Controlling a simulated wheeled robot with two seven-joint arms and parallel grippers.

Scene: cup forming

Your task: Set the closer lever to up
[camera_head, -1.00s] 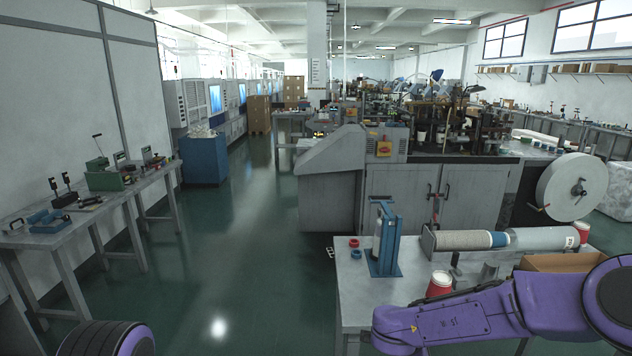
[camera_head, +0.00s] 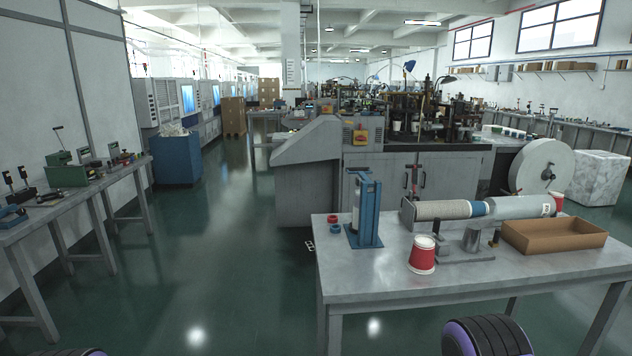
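A blue upright press-like stand (camera_head: 370,212) with a pale cylinder is on the near metal table (camera_head: 400,282). A dark bar shows at its top. I cannot tell for certain whether this is the closer or whether that bar is its lever. A red and white cup (camera_head: 422,255) stands on the table to the right of the stand. Only rounded dark and purple parts of my arms show at the bottom edge. Both my grippers are out of view.
A long grey roller (camera_head: 520,207), a metal cup-shaped piece (camera_head: 472,240) and an open cardboard tray (camera_head: 553,236) are on the table's right side. A large grey machine (camera_head: 318,170) stands behind. The floor left of the table is clear.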

